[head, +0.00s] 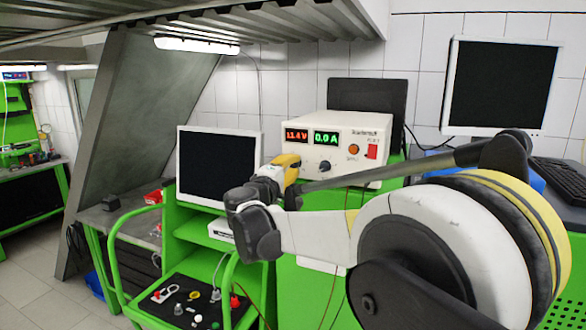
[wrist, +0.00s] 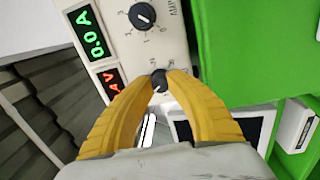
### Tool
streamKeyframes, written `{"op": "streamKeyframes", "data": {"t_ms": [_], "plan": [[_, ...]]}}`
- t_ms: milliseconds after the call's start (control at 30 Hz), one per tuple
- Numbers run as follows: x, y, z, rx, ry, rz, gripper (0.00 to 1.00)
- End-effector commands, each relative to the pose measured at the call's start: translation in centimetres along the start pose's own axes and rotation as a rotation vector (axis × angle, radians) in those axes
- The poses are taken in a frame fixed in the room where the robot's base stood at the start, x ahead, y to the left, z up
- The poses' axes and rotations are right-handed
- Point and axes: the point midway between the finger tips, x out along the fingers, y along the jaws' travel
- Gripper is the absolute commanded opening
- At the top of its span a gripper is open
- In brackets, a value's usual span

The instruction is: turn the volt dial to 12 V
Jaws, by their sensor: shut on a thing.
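The power supply (head: 345,140) is a white box with a red voltage readout (head: 297,135) that looks like 11.4 V. Its green readout (head: 326,138) shows 0.0 A. The volt dial (wrist: 159,80) is a small dark knob in the wrist view, on the panel beside the red readout. My gripper (wrist: 160,76) has its yellow fingertips closed on both sides of this knob. In the head view my gripper (head: 293,163) is at the lower left of the panel and hides the volt dial. The pointer's exact setting is hard to read.
The amp dial (wrist: 142,15) sits close beside the volt dial; it also shows in the head view (head: 325,166). An orange knob (head: 354,149) and a red switch (head: 371,152) are farther right. A dark monitor (head: 218,165) stands left of my gripper.

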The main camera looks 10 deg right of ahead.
Motion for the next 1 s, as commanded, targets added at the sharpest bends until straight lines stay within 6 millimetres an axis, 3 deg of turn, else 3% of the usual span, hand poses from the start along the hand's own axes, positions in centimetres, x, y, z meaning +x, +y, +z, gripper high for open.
{"op": "streamKeyframes", "data": {"t_ms": [733,767,800,833,1000], "plan": [[0.02,-0.13,0.10,0.084,-0.009,-0.003,0.00],[0.02,-0.13,0.10,0.084,-0.009,-0.003,0.27],[0.01,-0.13,0.09,0.084,-0.008,-0.003,0.39],[0.02,-0.12,0.09,0.084,-0.008,-0.002,0.44],[0.01,-0.08,0.05,0.083,-0.007,-0.002,0.44]]}}
